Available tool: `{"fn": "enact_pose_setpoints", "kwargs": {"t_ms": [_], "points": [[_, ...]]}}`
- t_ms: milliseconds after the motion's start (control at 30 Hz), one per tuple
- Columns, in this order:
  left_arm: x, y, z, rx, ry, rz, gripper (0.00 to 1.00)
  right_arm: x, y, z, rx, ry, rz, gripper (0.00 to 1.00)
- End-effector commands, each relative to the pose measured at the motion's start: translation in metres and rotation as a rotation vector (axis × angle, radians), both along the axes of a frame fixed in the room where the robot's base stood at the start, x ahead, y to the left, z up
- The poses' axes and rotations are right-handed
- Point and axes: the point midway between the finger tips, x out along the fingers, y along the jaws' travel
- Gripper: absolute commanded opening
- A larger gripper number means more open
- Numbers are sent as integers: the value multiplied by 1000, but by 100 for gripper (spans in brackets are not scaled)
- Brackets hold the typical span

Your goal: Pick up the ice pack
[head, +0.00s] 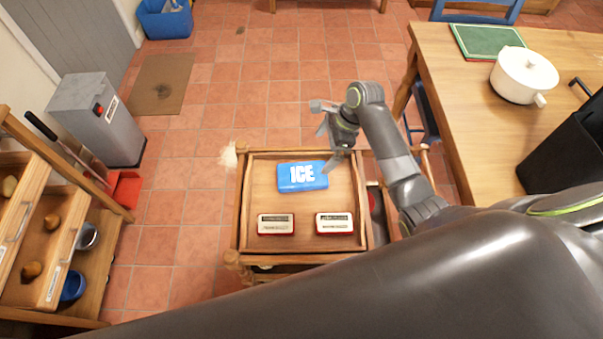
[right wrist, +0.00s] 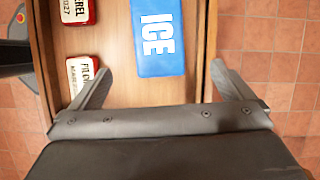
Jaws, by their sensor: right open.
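The ice pack (head: 302,176) is a blue block with white "ICE" lettering. It lies flat in the shallow wooden tray (head: 262,207) on a small wooden stand, towards the tray's far side. It also shows in the right wrist view (right wrist: 158,38), upper middle, ahead of the fingers. My right gripper (head: 328,150) is open and empty, above the tray near its right side. In the right wrist view its fingers (right wrist: 165,88) are spread wide, with the ice pack's near end beyond them and apart from them. My left gripper is not in view.
Two red-and-white tins, left (head: 276,224) and right (head: 334,222), lie in the tray nearer to me. A wooden table (head: 450,75) with a white pot (head: 523,75) stands at right. A grey bin (head: 97,118) and wooden shelves (head: 40,240) are at left.

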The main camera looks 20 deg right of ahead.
Motion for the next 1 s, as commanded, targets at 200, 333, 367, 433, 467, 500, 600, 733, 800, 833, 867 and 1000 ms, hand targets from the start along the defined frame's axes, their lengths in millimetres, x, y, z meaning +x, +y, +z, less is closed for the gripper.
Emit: {"fn": "enact_pose_setpoints", "kwargs": {"t_ms": [200,333,367,433,467,500,600,733,800,833,867,1000], "points": [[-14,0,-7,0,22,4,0,3,19,-44,2,3,1,100],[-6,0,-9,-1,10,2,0,5,25,-59,1,-1,1,100],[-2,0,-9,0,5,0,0,5,26,-61,0,0,1,100],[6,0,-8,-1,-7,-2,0,6,27,-64,0,-2,1,100],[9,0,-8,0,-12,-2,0,6,28,-65,0,-2,1,100],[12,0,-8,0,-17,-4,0,6,29,-67,1,-2,1,100],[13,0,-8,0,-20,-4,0,5,38,-75,2,1,2,100],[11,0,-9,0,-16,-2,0,6,52,-92,2,1,3,100],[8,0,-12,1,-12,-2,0,6,54,-101,0,1,1,100],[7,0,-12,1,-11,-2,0,7,55,-103,0,0,1,100],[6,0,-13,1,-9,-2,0,7,56,-105,0,1,1,100],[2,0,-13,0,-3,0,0,7,57,-109,-1,-3,1,100]]}}
